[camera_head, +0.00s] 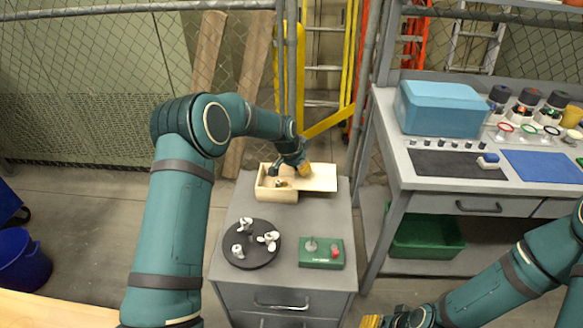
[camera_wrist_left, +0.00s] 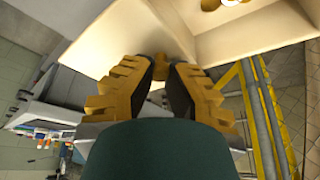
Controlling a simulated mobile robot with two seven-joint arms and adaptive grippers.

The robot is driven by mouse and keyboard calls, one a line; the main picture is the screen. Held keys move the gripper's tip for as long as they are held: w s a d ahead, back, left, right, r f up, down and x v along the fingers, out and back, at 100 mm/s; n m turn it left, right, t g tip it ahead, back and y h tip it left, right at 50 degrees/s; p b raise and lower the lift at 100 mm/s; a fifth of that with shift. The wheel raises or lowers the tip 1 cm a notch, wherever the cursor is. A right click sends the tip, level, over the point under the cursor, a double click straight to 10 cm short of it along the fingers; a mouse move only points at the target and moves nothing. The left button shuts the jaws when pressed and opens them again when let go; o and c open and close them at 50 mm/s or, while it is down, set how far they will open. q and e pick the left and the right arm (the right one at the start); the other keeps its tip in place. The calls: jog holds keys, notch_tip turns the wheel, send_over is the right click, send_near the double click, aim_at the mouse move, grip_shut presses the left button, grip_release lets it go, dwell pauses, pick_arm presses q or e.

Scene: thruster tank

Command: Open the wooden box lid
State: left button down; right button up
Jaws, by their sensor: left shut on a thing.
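The pale wooden box (camera_head: 276,196) stands at the back of the grey cabinet. Its flat lid (camera_head: 322,178) sits shifted to the right, overhanging the box's right side, and the left part of the box is open. My left gripper (camera_head: 291,172) is over the box beside the lid. In the left wrist view, my left gripper (camera_wrist_left: 160,75) is shut on a small wooden knob (camera_wrist_left: 157,73) at the lid (camera_wrist_left: 105,28). Round brass things (camera_wrist_left: 232,3) show inside the open box. My right gripper (camera_head: 385,320) is at the bottom edge, partly cut off; its opening is unclear.
A black round tray (camera_head: 252,257) with several white parts and a green block (camera_head: 321,258) stand in front of the box on the cabinet (camera_head: 228,265). A workbench (camera_head: 385,105) with a blue box (camera_head: 443,107) is to the right. A wire fence stands behind.

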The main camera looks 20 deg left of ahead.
pick_arm(q)
jog(key=shift+f, duration=0.1)
jog(key=c, duration=0.8)
grip_release()
jog(key=shift+a, duration=0.1)
jog(key=v, duration=1.2)
jog(key=shift+w, duration=0.1)
